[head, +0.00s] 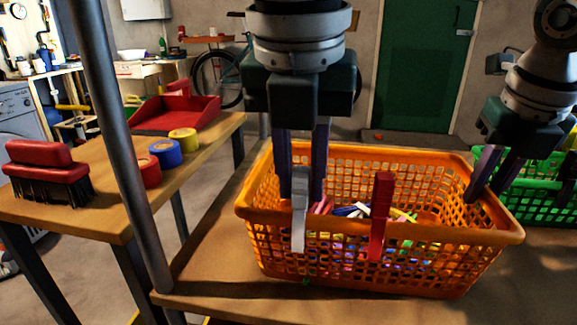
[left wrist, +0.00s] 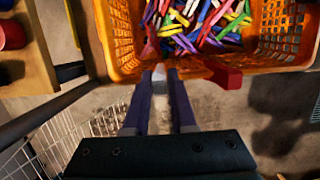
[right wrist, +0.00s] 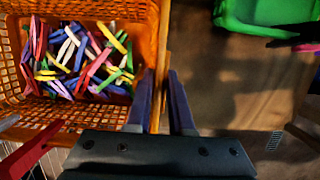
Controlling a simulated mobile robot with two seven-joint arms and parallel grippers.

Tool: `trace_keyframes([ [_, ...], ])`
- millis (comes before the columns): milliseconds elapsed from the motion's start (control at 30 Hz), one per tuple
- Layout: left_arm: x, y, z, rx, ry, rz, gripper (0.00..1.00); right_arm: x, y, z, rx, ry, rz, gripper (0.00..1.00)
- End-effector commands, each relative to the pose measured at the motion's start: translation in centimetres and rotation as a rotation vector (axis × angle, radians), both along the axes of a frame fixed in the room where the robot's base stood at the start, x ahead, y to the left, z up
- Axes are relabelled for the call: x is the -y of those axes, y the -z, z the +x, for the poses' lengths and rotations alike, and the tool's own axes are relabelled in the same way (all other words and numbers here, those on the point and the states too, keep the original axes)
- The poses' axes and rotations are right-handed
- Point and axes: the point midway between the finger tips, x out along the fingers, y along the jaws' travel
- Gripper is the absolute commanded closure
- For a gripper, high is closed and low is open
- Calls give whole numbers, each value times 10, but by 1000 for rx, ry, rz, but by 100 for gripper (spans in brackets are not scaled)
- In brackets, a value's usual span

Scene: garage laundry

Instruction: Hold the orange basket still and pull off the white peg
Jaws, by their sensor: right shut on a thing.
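The orange basket (head: 470,262) stands on the wooden table, full of colourful pegs. The white peg (head: 299,225) is clipped upright on its front rim, left of a red peg (head: 381,215). My left gripper (head: 302,190) points down over the white peg, fingers apart on either side of it. In the left wrist view the white peg (left wrist: 158,76) shows between the fingertips. My right gripper (head: 482,192) is shut on the basket's right rim. The right wrist view shows that rim (right wrist: 163,60) between its fingers.
A green basket (head: 540,190) stands close on the right. A grey post (head: 120,150) rises left of the basket. A side table at left holds a red brush (head: 45,165), a red dustpan (head: 175,113) and coloured rolls (head: 166,152).

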Motion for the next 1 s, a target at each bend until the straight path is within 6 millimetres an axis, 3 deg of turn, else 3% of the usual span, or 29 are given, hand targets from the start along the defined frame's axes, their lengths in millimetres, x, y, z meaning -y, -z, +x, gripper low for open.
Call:
trace_keyframes([
  [200,0,0,0,0,0,0,100,0,1,-1,-3,-1,-2,100],
  [567,0,-1,0,1,0,0,100,0,1,-1,-3,-1,-3,100],
  [1000,0,-19,1,2,0,0,100,0,1,-1,-3,0,-3,100],
])
